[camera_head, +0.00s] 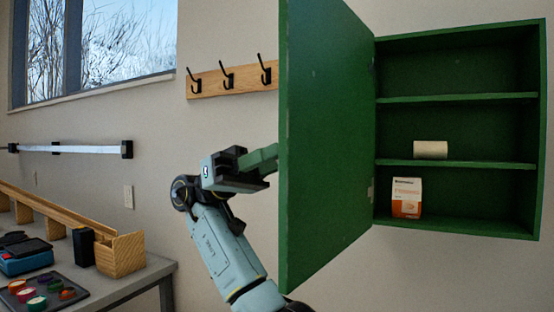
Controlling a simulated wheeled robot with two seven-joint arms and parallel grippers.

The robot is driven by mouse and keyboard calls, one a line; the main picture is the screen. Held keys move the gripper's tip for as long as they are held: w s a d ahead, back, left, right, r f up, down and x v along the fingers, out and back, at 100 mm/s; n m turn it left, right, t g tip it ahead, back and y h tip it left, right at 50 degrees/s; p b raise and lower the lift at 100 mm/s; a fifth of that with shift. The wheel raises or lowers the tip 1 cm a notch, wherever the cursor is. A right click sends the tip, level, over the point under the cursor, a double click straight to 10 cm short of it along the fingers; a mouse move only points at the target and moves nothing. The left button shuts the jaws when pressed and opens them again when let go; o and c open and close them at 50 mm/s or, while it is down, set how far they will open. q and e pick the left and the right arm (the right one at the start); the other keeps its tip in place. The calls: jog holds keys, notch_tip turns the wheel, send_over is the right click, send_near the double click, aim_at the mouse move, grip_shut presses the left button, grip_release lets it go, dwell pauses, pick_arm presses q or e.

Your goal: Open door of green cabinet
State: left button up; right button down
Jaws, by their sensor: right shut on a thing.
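The green cabinet (457,28) is on the wall at the right, its inside in plain view. Its green door (326,130) is swung wide open on the cabinet's left side and sticks out toward me. My right gripper (266,167) is at the left, outer side of the door, at about mid height. It is shut on the door's green handle (264,157), which is partly hidden by the fingers. My left gripper is not in view.
Inside the cabinet, a white roll (430,149) is on the middle shelf and an orange-and-white box (406,197) is below. A hook rack (227,78) is on the wall behind my arm. A workbench (140,281) with a wooden box (120,255) and trays stands at lower left.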

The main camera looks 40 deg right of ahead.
jog(key=shift+w, duration=0.1)
dwell(0.3)
jog(key=c, duration=1.1)
grip_release()
jog(key=shift+o, duration=0.2)
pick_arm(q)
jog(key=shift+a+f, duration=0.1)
